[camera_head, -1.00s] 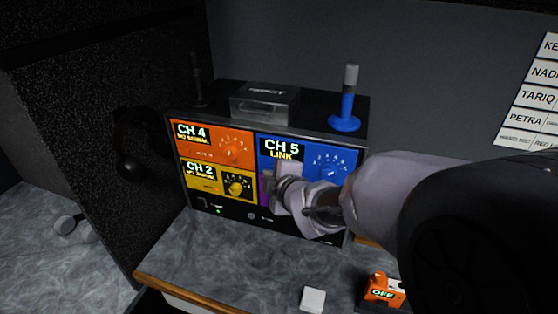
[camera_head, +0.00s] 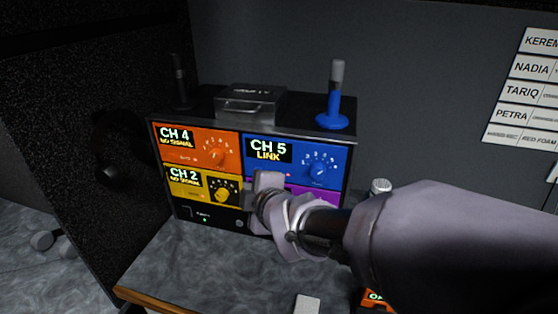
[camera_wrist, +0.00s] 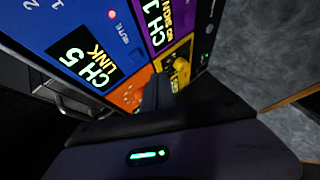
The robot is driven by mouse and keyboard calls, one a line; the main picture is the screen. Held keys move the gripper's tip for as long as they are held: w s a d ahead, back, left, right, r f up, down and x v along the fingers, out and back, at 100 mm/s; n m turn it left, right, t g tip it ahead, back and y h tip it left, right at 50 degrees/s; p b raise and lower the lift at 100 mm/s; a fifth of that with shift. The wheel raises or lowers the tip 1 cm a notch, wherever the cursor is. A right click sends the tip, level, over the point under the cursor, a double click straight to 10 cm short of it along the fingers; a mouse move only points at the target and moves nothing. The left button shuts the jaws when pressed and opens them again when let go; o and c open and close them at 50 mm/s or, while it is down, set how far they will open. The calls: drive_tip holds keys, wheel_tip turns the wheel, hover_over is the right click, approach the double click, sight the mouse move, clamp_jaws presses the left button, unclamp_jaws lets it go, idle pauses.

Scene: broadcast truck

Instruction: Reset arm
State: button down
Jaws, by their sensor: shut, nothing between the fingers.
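My arm reaches in from the right in the head view. My gripper (camera_head: 262,192) is in front of the receiver rack (camera_head: 215,228), near the border of the yellow CH 2 panel (camera_head: 190,190) and the purple panel (camera_head: 328,192). It is shut with nothing in it. The wrist view shows the dark closed fingers (camera_wrist: 158,92) in front of the panels; I cannot tell whether they touch. The blue CH 5 panel (camera_head: 330,155) reads LINK. The orange CH 4 panel (camera_head: 180,155) and the CH 2 panel read NO SIGNAL.
A blue antenna (camera_head: 334,95), a dark antenna (camera_head: 179,80) and a metal box (camera_head: 250,103) stand on the rack. A dark speckled wall (camera_head: 75,130) is at left. A white block (camera_head: 307,304) lies on the grey counter (camera_head: 205,265). Name labels (camera_head: 525,90) hang at right.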

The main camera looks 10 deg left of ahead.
drive_tip(key=shift+s+a+b, duration=0.1)
drive_tip(key=shift+s+b, duration=0.8)
drive_tip(key=shift+s, duration=0.3)
drive_tip(key=s+d+f+m+g+h, duration=0.1)
drive_tip(key=s+d+m+h, duration=0.3)
drive_tip(key=d+m, duration=0.55)
drive_tip(key=s+d+f+m+g+h, duration=0.1)
drive_tip(key=s+d+m, duration=0.45)
drive_tip(key=d, duration=0.65)
drive_tip(key=s+d+f+m+g, duration=0.1)
drive_tip(key=s+d+m, duration=0.1)
drive_tip(key=s+m, duration=0.3)
drive_tip(key=s+d+f+m+g, duration=0.1)
drive_tip(key=s+d+f+m, duration=0.1)
drive_tip(key=s+m, duration=0.3)
drive_tip(key=shift+s+d+m+g, duration=0.4)
drive_tip(key=shift+s+d, duration=0.05)
drive_tip(key=shift+s, duration=0.55)
